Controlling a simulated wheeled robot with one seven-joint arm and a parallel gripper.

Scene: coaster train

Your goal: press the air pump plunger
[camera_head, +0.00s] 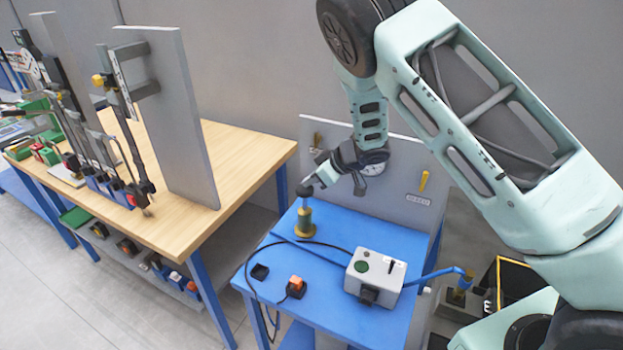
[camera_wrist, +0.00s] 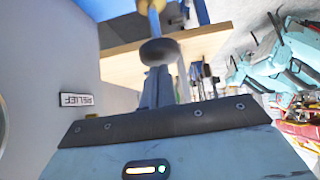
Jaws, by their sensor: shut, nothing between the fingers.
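The fingers also show in the wrist view (camera_wrist: 157,74), overlapping the knob's edge. I cannot tell whether they touch it.
The blue table (camera_head: 392,237) also bears a grey control box (camera_head: 375,277) with a green button, an orange-topped switch (camera_head: 296,287) and a black cable. A wooden bench (camera_head: 235,150) is to the left.

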